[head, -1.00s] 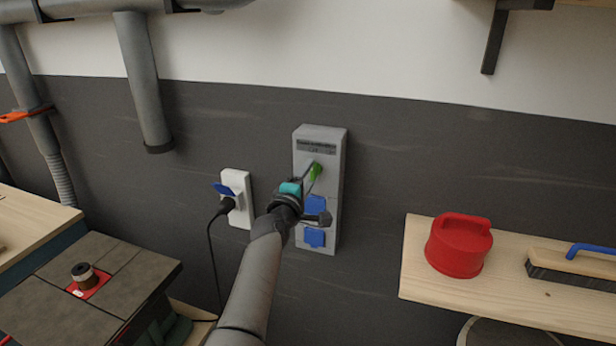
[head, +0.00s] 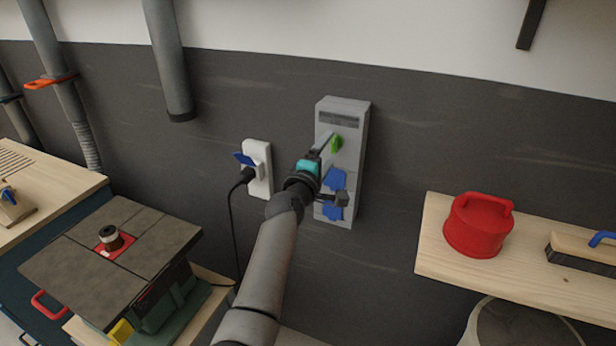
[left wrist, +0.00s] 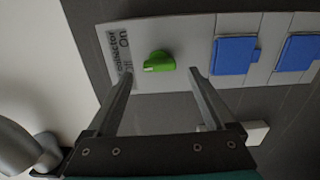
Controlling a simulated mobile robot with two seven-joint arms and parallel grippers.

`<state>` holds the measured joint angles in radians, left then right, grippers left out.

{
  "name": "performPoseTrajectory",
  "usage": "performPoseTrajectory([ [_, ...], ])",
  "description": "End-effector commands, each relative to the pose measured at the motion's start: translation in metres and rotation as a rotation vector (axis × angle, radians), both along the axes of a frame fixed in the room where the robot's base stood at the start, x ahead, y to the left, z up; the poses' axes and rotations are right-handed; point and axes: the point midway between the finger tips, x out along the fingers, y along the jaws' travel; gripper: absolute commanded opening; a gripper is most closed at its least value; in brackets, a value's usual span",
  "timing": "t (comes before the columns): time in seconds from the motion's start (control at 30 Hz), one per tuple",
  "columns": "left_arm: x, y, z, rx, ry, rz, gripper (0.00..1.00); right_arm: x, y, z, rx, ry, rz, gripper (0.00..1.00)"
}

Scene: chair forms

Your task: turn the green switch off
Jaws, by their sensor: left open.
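The green switch (head: 337,144) is a small knob on the upper part of a grey wall box (head: 356,130), below a dark label. It also shows in the left wrist view (left wrist: 159,62), where the label beside it reads "On"; the knob is undamaged and in plain sight. My left gripper (head: 326,141) is open and empty, with its fingers pointing at the box. In the left wrist view its fingertips (left wrist: 162,72) lie on either side of the knob in the picture. I cannot tell whether either finger touches it. My right gripper is not in view.
Two blue socket covers (left wrist: 234,56) sit on the same box, below the switch. A white socket (head: 258,168) with a plugged black cable is to its left. A wooden shelf (head: 436,240) with a red container (head: 479,226) is on the right. A machine table (head: 150,255) stands lower left.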

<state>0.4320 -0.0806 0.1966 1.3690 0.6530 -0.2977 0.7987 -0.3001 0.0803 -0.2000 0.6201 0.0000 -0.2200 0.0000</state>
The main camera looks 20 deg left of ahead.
Motion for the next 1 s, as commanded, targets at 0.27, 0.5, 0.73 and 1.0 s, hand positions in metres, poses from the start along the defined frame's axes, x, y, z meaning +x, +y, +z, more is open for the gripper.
performPoseTrajectory([
  [0.27,-0.038,0.002,-0.001,0.0,0.001,0.002,0.88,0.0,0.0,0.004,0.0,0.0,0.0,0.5],
  [0.5,-0.073,0.003,-0.001,-0.002,0.001,0.001,0.88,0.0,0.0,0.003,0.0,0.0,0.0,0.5],
  [0.73,-0.106,0.004,-0.001,0.0,0.002,0.001,0.88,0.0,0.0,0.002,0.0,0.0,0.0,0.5],
  [1.0,-0.128,0.005,0.0,-0.001,0.001,0.0,0.88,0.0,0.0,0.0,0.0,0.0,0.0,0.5],
])
